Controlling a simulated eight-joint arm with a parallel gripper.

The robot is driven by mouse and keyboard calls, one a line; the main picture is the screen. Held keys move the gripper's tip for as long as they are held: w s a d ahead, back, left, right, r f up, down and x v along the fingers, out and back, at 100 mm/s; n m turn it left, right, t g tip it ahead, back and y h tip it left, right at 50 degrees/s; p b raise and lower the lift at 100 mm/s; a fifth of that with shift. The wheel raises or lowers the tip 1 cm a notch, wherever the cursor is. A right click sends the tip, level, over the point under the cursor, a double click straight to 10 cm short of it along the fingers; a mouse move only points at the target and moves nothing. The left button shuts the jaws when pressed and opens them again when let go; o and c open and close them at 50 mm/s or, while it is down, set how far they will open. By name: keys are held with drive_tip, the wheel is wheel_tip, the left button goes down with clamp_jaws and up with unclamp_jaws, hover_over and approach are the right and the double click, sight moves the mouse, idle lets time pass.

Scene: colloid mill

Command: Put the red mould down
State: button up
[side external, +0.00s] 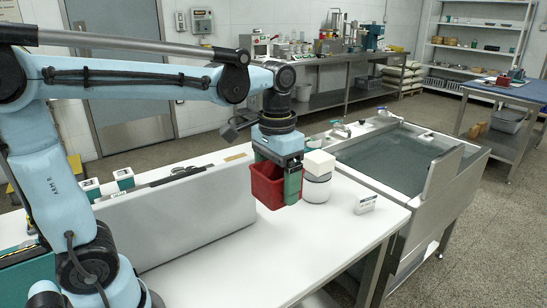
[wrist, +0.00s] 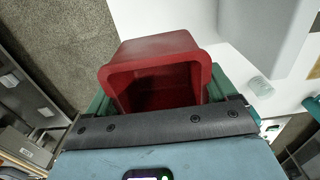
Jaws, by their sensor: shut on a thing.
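The red mould (side external: 267,186) is a square, open-topped, tapered cup. In the side external view it hangs below my wrist above the white table (side external: 265,255), and it looks clear of the surface, though the exact gap is hard to tell. My gripper (side external: 290,185) has green jaws and is shut on the mould. In the wrist view the mould (wrist: 160,60) shows its hollow inside, with the green jaws of my gripper (wrist: 160,92) at both sides of it. The inside looks empty in that view.
A white jar with a pale block on top (side external: 318,178) stands just right of the mould. A grey-white panel (side external: 180,218) stands behind left. A water-filled sink (side external: 390,155) adjoins the table. The table's front middle is clear.

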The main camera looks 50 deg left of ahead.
drive_tip(key=w+d+f, duration=0.1)
drive_tip(key=d+f, duration=0.5)
drive_tip(key=d, duration=0.3)
drive_tip(key=shift+f, duration=0.25)
hover_over(296, 244)
wheel_tip(296, 244, down, 7)
drive_tip(key=shift+f, duration=1.8)
drive_tip(key=shift+f, duration=0.15)
drive_tip(key=o, duration=0.7)
drive_tip(key=shift+f, duration=0.1)
drive_tip(key=shift+c, duration=0.2)
drive_tip(key=shift+o, duration=1.2)
